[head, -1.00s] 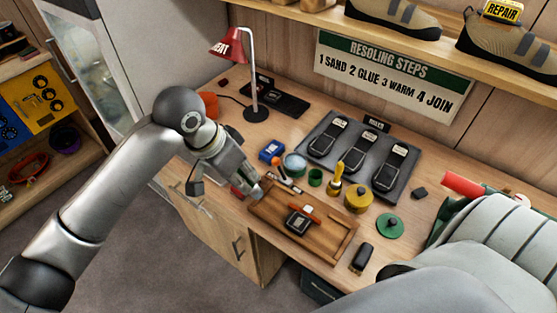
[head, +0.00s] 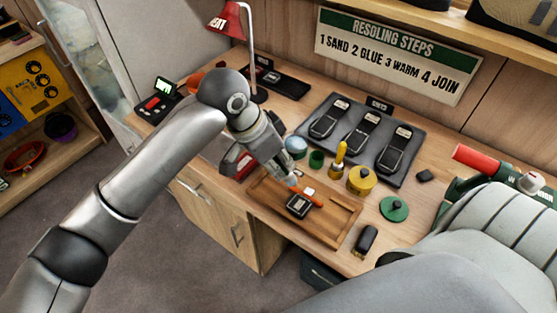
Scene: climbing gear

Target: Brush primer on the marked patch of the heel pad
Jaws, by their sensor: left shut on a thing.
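My left gripper (head: 287,175) is over the left part of a wooden tray (head: 335,233), its fingers pointing down. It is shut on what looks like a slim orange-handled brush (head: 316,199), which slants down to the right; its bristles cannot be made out. A small dark pad with a pale patch (head: 298,206), likely the heel pad, lies in the tray just below the brush. Whether the brush touches it cannot be told. Behind the tray stand a green pot (head: 316,159), a yellow-handled tool (head: 340,155) and a yellow tin (head: 361,179). My right gripper is not in view.
A dark mat (head: 390,175) with several shoe soles lies behind the tins. A green disc (head: 394,208) and a black block (head: 366,238) lie right of the tray. A red lamp (head: 228,20) stands at the back left. A red-handled green device (head: 475,160) is at the right.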

